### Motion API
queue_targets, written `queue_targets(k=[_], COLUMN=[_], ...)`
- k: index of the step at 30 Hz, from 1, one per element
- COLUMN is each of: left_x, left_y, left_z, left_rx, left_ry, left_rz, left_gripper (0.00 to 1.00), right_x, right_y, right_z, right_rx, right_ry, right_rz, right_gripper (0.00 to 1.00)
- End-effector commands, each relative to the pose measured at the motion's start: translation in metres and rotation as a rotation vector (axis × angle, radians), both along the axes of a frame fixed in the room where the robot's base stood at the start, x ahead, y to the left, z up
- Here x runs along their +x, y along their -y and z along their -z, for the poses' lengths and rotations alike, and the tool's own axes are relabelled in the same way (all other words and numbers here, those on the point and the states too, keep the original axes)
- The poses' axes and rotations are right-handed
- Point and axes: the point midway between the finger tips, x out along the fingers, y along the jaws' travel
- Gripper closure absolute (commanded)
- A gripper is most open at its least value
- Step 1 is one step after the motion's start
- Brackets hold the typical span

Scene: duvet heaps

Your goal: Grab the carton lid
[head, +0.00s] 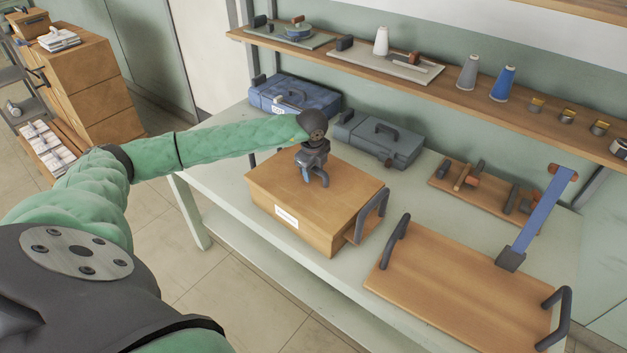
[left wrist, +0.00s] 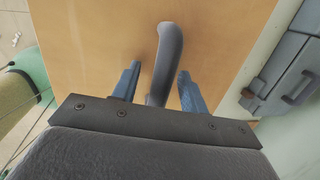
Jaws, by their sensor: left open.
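The carton (head: 330,240) is a brown box with a white label on its front, standing on the pale green table. Its flat brown lid (head: 285,187) also fills much of the left wrist view (left wrist: 95,40). A curved grey handle (left wrist: 168,50) rises from the lid. My left gripper (head: 311,172) is over the middle of the lid, pointing down. Its two blue fingers are open, one on each side of the handle, with gaps showing. The handle's lower end is hidden behind the gripper body. My right gripper is not in view.
A wooden board with grey handles (head: 440,285) and a blue bar (head: 540,215) lies right of the carton. Blue (head: 295,95) and grey (head: 385,140) cases stand behind it. A shelf (head: 430,85) with spools runs above. A grey bracket (head: 372,212) stands at the carton's right side.

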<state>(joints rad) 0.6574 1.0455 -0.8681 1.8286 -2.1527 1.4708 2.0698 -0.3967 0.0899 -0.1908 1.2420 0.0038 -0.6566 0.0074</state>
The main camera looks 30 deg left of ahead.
Motion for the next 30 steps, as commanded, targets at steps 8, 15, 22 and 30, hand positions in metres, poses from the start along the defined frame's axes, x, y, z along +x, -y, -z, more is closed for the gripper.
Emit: queue_targets(k=[8, 15, 22, 30], left_x=[0.0000, 0.0000, 0.0000, 0.0002], left_y=[0.0001, 0.0000, 0.0000, -0.0002], left_z=[0.0002, 0.0002, 0.0001, -0.0053], left_rx=[0.000, 0.000, 0.000, 0.001], left_ry=[0.000, 0.000, 0.000, 0.000], left_rz=[0.000, 0.000, 0.000, 0.000], left_gripper=[0.56, 0.94, 1.00, 1.00], right_x=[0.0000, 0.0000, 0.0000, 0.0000], right_y=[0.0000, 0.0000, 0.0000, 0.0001], right_z=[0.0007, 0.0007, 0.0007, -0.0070], right_rx=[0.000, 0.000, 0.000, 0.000], right_ry=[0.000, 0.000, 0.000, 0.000], right_rz=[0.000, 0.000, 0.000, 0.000], right_gripper=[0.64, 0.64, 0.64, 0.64])
